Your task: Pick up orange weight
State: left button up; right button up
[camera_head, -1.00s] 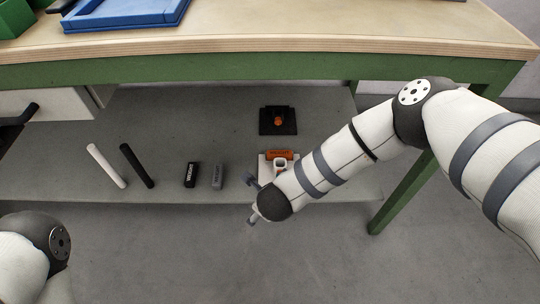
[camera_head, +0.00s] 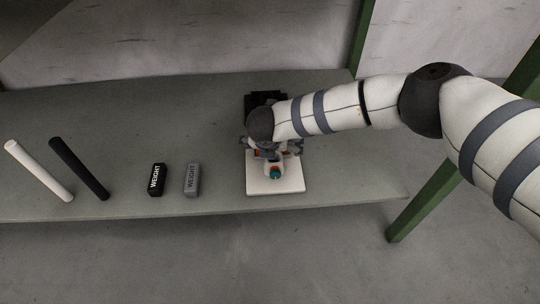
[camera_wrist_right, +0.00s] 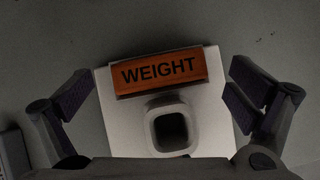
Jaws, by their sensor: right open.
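The orange weight (camera_wrist_right: 160,72), a block lettered WEIGHT, lies across the far part of a white plate (camera_wrist_right: 118,135) in the right wrist view. My right gripper (camera_wrist_right: 160,80) is open, with one finger to the left of the weight and one to the right, apart from it. In the head view my right gripper (camera_head: 272,150) is over the white plate (camera_head: 285,187) on the shelf and mostly hides the weight. My left gripper is not in view.
A white square holder (camera_wrist_right: 171,128) with a dark opening is on the plate beside the weight. A black weight (camera_head: 157,180), a grey weight (camera_head: 192,181), a black rod (camera_head: 78,168) and a white rod (camera_head: 38,170) lie left on the shelf (camera_head: 120,120). A black object (camera_head: 262,98) is behind my gripper.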

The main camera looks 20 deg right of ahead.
jog(key=shift+w+d+f, duration=0.1)
jog(key=shift+w+f, duration=0.15)
jog(key=shift+f, duration=0.2)
jog(key=shift+r, duration=0.3)
jog(key=shift+c, duration=0.6)
jog(key=c, duration=1.7)
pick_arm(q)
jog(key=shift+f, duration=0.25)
pick_arm(e)
jog(key=shift+r, duration=0.15)
